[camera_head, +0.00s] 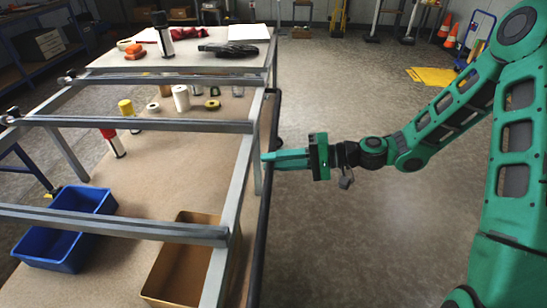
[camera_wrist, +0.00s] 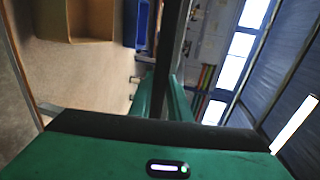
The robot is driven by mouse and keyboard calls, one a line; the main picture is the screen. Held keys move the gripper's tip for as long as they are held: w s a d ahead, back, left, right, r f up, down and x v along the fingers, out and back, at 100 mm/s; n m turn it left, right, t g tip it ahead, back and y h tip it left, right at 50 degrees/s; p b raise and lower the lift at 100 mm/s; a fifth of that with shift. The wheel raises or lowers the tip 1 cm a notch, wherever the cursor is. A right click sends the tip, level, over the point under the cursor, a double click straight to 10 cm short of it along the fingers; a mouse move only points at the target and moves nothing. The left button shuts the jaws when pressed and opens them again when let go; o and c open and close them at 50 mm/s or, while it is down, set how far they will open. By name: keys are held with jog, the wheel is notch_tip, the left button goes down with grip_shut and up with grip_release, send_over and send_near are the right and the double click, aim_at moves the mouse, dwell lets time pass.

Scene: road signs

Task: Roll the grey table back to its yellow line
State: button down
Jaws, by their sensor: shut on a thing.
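The grey table (camera_head: 228,205) has a grey metal frame with crossbars over brown board surfaces, and it fills the left half of the head view. A long dark bar (camera_head: 263,225) runs along its right side. My gripper (camera_head: 266,157) reaches in from the right and is shut on this bar. In the wrist view the dark bar (camera_wrist: 172,50) passes between the two green fingers of my gripper (camera_wrist: 162,97). I cannot make out a yellow line on the floor; the table's wheels are hidden.
A blue bin (camera_head: 65,255) and a brown bin (camera_head: 165,290) stand on the lower board. Rolls, cans and tools (camera_head: 180,98) lie farther back. The floor on the right (camera_head: 350,240) is clear. A yellow patch (camera_head: 432,76) and orange cones (camera_head: 450,35) are at the far right.

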jog(key=shift+a+f, duration=0.15)
jog(key=shift+f, duration=0.2)
jog(key=c, duration=1.7)
grip_release()
jog(key=shift+o, duration=0.2)
jog(key=shift+r, duration=0.1)
jog(key=d+r, duration=0.2)
jog(key=d, duration=0.8)
jog(key=shift+d, duration=0.3)
